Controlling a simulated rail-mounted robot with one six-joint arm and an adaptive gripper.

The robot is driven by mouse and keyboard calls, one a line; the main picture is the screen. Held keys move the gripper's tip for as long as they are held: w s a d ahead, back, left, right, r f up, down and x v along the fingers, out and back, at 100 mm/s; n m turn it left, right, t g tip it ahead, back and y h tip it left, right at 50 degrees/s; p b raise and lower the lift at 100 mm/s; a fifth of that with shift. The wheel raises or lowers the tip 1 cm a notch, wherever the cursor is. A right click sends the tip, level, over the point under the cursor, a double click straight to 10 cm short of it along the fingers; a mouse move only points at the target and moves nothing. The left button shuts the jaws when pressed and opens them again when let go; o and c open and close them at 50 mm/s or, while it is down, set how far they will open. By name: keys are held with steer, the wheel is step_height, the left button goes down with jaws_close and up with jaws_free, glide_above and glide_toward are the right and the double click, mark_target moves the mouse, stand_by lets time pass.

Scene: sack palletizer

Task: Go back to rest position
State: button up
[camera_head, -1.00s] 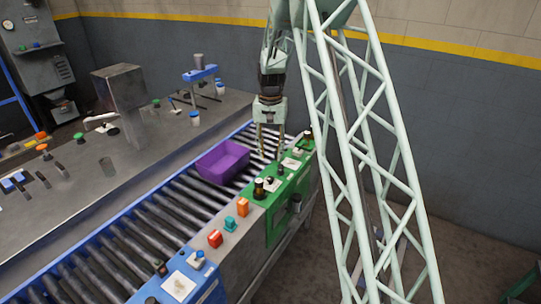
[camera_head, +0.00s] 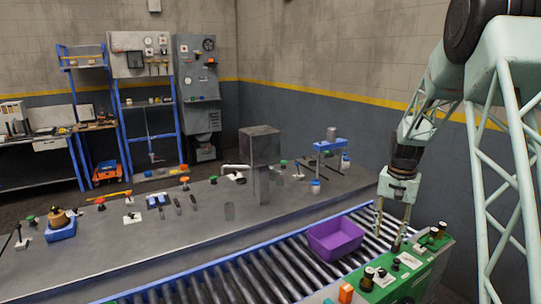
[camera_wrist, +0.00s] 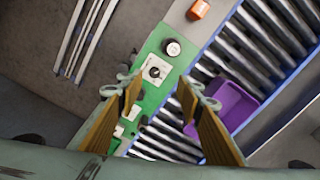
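My gripper (camera_head: 393,226) hangs from my arm, pointing down, above the right edge of the roller conveyor beside the green control panel. Its two fingers are apart with nothing between them. In the wrist view my gripper (camera_wrist: 160,112) also shows open and empty, with the green panel and rollers below. A purple bin (camera_head: 336,238) sits on the rollers to the left of my gripper, apart from it. In the wrist view the bin (camera_wrist: 236,103) lies partly behind the right finger.
The green panel (camera_head: 412,272) carries several knobs and buttons under my gripper. The roller conveyor (camera_head: 268,275) runs beside a long grey workbench (camera_head: 190,235) with buttons, levers and a metal post (camera_head: 260,160). Shelves and cabinets stand at the back left.

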steer(key=s+a+r+n+t, duration=0.1)
steer(key=s+a+r+n, duration=0.1)
steer(key=s+a+r, duration=0.75)
steer(key=s+a+r+n+t, duration=0.1)
steer(key=s+a+r, duration=0.3)
steer(key=s+r, duration=1)
steer(key=s+a+r+n, duration=0.1)
steer(key=s+a+n, duration=0.1)
steer(key=s, duration=1.2)
steer(key=s+a+r+n+t+b, duration=0.1)
steer(key=s+a, duration=0.4)
steer(key=s, duration=1)
steer(key=shift+n+t, duration=0.3)
steer(key=shift+n, duration=0.1)
